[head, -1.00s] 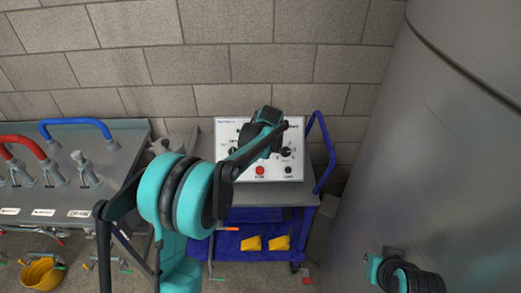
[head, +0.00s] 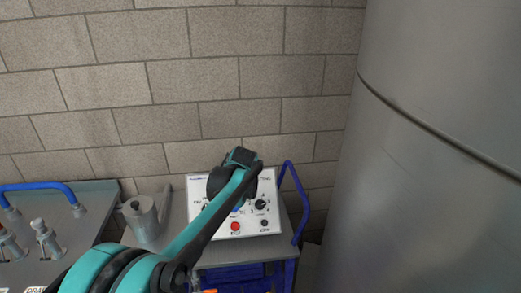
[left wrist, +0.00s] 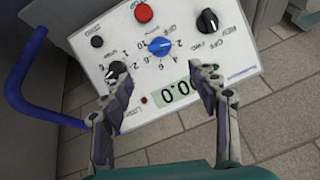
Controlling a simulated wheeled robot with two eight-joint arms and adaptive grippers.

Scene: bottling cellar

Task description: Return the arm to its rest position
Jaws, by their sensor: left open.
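My left arm (head: 215,215) comes in from the lower left in the head view, and its wrist end (head: 240,158) is in front of the control panel (head: 263,222). The left gripper's fingers cannot be made out there. In the left wrist view my left gripper (left wrist: 162,80) is open and empty, its two fingers spread in front of the panel, which appears upside down. The blue knob (left wrist: 160,46) shows beyond the gap, and the display (left wrist: 178,93) shows zeros. The fingers look apart from the knob. My right gripper is not in view.
The panel stands on a cart with a blue handle (head: 291,203). A grey metal watering-can-like vessel (head: 145,217) is to its left. A metal bench (head: 88,193) with a blue tube handle (head: 38,187) is at far left. A large steel tank (head: 430,180) fills the right side.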

